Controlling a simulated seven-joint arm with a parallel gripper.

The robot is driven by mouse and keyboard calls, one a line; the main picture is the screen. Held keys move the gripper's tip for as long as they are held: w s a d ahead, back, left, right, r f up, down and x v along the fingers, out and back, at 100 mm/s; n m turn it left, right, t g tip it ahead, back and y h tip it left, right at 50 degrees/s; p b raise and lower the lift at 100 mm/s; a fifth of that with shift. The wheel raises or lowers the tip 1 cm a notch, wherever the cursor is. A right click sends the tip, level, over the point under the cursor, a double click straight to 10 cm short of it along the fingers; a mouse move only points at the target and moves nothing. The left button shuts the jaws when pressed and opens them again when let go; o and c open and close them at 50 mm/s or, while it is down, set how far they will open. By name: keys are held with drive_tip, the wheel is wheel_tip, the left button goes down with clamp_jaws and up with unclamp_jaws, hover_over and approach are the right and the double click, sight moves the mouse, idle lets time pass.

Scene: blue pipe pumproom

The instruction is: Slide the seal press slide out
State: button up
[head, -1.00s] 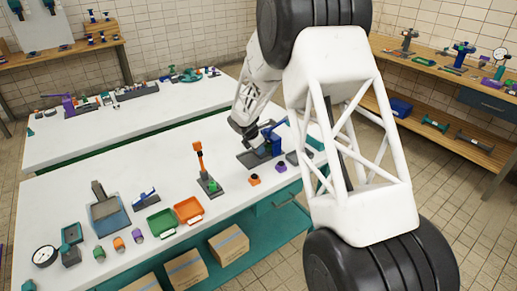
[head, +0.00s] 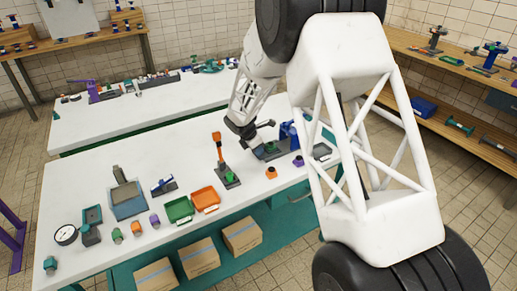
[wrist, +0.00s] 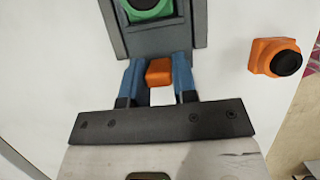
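The blue seal press (head: 289,134) stands on the near white table in the head view. Its dark grey slide (wrist: 160,43) carries a green seat with a black centre (wrist: 150,8), which shows beside the press column in the head view (head: 271,147). In the wrist view, an orange tab (wrist: 159,74) sits at the slide's near end. In the head view, my gripper (head: 250,138) is left of the press, and the tab is hidden.
An orange part with a black top (wrist: 275,58) lies to the right in the wrist view. An orange lever press (head: 220,155) stands left of my gripper. Green (head: 179,208) and orange (head: 205,199) trays lie farther left. Some bare table lies behind the lever press.

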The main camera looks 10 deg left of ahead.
drive_tip(key=o, duration=0.4)
drive_tip(key=shift+c, duration=0.2)
drive_tip(key=shift+r, duration=0.1)
drive_tip(key=v, duration=0.7)
drive_tip(key=shift+r, duration=0.25)
drive_tip(key=shift+s+a, duration=0.1)
